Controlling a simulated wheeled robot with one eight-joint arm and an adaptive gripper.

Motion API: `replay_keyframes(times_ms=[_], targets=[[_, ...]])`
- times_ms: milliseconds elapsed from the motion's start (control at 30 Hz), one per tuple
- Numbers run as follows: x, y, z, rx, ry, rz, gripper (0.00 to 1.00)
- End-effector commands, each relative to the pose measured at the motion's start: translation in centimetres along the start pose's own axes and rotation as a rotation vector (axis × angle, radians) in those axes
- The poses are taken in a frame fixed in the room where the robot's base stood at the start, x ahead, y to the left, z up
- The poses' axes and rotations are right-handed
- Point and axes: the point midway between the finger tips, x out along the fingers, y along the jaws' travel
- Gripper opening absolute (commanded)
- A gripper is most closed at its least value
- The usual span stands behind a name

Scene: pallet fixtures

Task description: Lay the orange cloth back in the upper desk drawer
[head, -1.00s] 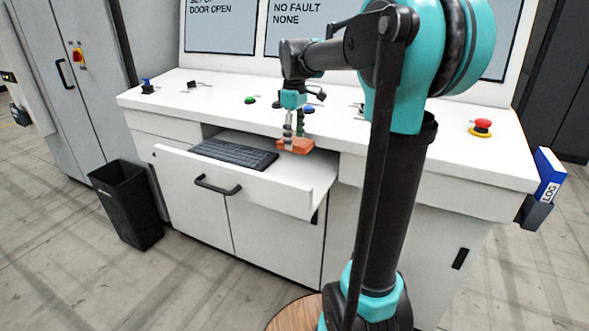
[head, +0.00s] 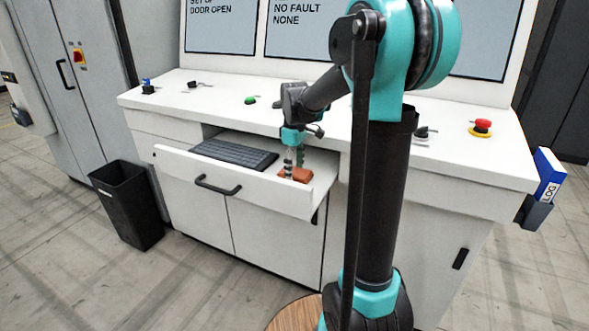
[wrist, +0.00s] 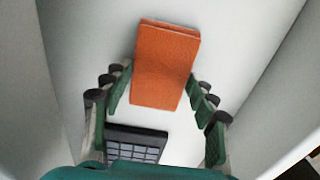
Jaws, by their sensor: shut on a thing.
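The orange cloth (head: 301,174) is a folded flat block, low inside the open upper desk drawer (head: 247,180), at its right end. It also shows in the wrist view (wrist: 165,65), between my fingers. My gripper (head: 291,170) points down and is shut on the cloth. I cannot tell whether the cloth touches the drawer floor. The drawer's front wall hides part of the cloth's lower edge in the head view.
A dark keyboard (head: 235,154) lies in the drawer to the left of the cloth. The white desk top (head: 200,107) overhangs behind, with buttons and levers. A black bin (head: 127,205) stands at left. The drawer's side walls are close to my gripper.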

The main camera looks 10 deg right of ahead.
Motion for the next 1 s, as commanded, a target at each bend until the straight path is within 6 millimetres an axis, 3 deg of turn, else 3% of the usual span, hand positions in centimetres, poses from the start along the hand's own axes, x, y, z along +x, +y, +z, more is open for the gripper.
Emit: replay_keyframes(times_ms=[33,167,567,767,1000], targets=[[0.1,-0.1,0.1,0.000,-0.001,0.000,0.61],[0.1,0.0,0.1,0.000,0.000,0.000,0.78],[-0.4,0.0,0.0,0.000,0.000,0.000,0.78],[-3.4,0.0,0.0,0.000,0.000,0.000,0.78],[-8.2,0.0,0.0,0.000,0.000,0.000,0.78]])
